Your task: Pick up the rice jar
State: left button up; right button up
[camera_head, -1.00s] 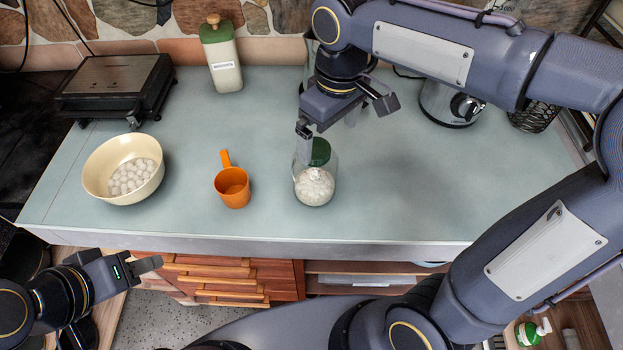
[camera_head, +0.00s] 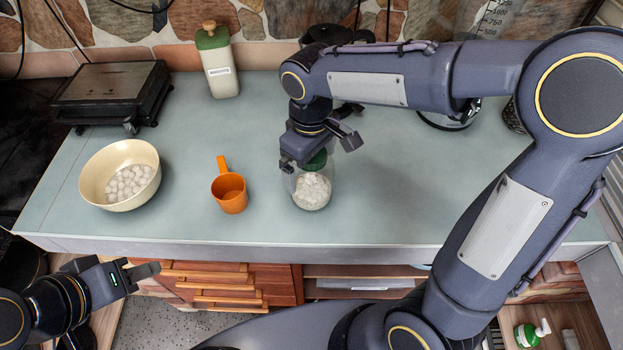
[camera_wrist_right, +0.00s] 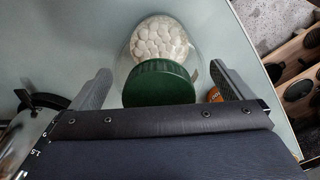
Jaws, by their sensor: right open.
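The rice jar (camera_head: 312,191) is a clear glass jar with white contents and a green lid. It stands on the counter right of the orange cup. My right gripper (camera_head: 308,165) is at the jar's top and hides part of the lid. In the right wrist view the green lid (camera_wrist_right: 159,83) lies between the two spread fingers of my right gripper (camera_wrist_right: 163,88), with gaps on both sides. My left gripper (camera_head: 150,270) is low at the left, in front of the counter and away from the jar; its finger opening is not clear.
An orange cup (camera_head: 230,192) stands left of the jar, and a cream bowl (camera_head: 107,197) of white round pieces is further left. A green-capped bottle (camera_head: 219,66) and a dark grill (camera_head: 112,92) are at the back. The counter (camera_head: 405,195) right of the jar is clear.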

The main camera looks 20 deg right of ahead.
jog(key=c, duration=1.6)
jog(key=shift+c, duration=0.4)
jog(key=shift+r, duration=0.15)
